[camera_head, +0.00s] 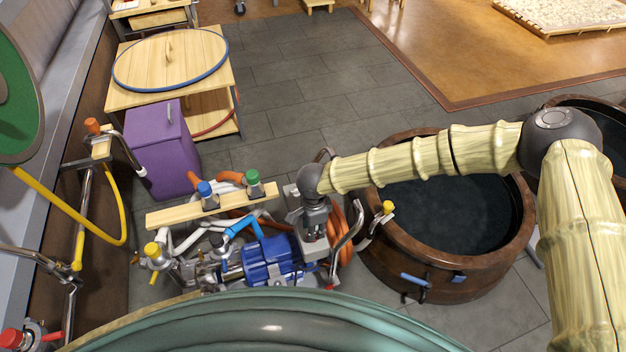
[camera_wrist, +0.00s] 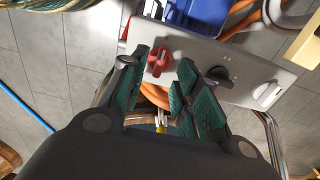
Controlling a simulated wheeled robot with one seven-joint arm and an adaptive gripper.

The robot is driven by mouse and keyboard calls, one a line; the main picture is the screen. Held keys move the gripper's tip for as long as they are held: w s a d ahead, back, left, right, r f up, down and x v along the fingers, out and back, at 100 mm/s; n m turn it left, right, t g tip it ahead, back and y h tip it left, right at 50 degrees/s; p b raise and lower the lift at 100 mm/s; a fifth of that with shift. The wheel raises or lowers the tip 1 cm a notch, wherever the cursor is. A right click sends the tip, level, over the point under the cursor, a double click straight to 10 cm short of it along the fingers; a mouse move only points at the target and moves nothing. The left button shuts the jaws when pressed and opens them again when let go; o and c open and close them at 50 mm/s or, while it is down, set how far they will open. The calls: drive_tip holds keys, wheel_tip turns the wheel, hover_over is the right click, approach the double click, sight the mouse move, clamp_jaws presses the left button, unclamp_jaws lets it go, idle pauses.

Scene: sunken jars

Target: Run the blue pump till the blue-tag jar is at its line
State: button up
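The blue pump (camera_head: 270,262) stands on the floor among pipes and hoses; its blue body also shows at the top of the wrist view (camera_wrist: 200,14). A grey control panel (camera_wrist: 222,62) beside it carries a red knob (camera_wrist: 159,62), a black knob (camera_wrist: 219,76) and a white knob (camera_wrist: 267,94). My gripper (camera_head: 314,228) is over this panel, its green-padded fingers apart (camera_wrist: 164,60) on either side of the red knob; I cannot tell whether they touch it. A brown round jar (camera_head: 372,268) with a blue tag (camera_head: 458,277) holds dark liquid. I cannot make out its line.
A second jar (camera_head: 613,180) stands partly behind my arm. A plank with blue (camera_head: 206,194) and green (camera_head: 253,180) capped valves lies left of my gripper. A purple box (camera_head: 160,150) and a wooden table (camera_head: 170,65) stand farther left. The grey tiled floor behind is clear.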

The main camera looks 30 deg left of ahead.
drive_tip(key=shift+s+f+b, duration=0.2)
drive_tip(key=shift+f+b, duration=0.6)
drive_tip(key=shift+f, duration=0.05)
drive_tip(key=shift+r+p, duration=0.2)
drive_tip(key=shift+p, duration=0.1)
drive_tip(key=shift+f, duration=0.1)
drive_tip(key=shift+f, duration=0.1)
